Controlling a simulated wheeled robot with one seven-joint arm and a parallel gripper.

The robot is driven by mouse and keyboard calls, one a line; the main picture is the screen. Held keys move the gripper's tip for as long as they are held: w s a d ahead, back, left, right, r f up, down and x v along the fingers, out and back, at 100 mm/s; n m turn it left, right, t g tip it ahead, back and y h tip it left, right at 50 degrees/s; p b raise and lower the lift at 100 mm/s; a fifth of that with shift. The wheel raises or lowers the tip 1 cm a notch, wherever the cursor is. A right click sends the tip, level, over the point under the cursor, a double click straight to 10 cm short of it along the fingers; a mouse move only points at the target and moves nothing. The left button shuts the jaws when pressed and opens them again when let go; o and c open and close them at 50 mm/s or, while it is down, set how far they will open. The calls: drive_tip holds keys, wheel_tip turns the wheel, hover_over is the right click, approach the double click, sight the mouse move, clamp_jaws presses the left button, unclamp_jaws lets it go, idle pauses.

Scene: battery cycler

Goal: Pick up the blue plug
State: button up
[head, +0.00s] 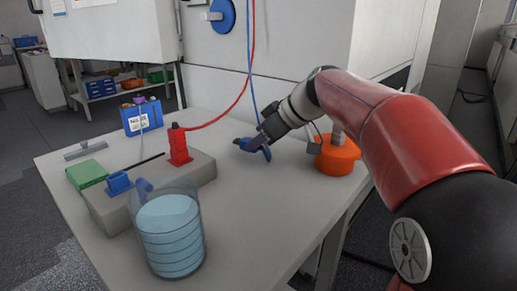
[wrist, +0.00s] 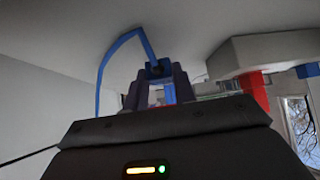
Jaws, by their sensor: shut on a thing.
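The blue plug (head: 265,152) is between the jaws of my gripper (head: 262,140), low over the right-middle part of the table; whether it touches the tabletop I cannot tell. Its blue cable runs up to the wall cabinet. In the wrist view, the fingers (wrist: 159,88) are shut on the blue plug (wrist: 157,69), and the cable bends away to the left. The fingers hide much of the plug.
A grey block (head: 205,165) bears a red plug (head: 179,146) with a red cable and a blue socket (head: 118,183). A water-filled glass beaker (head: 172,240), green block (head: 87,174), blue box (head: 142,117) and orange container (head: 337,157) stand around. The table's right front is clear.

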wheel_tip(320, 180, up, 17)
drive_tip(key=p, duration=0.2)
drive_tip(key=shift+r, duration=0.15)
drive_tip(key=shift+s+a, duration=0.1)
idle(0.5)
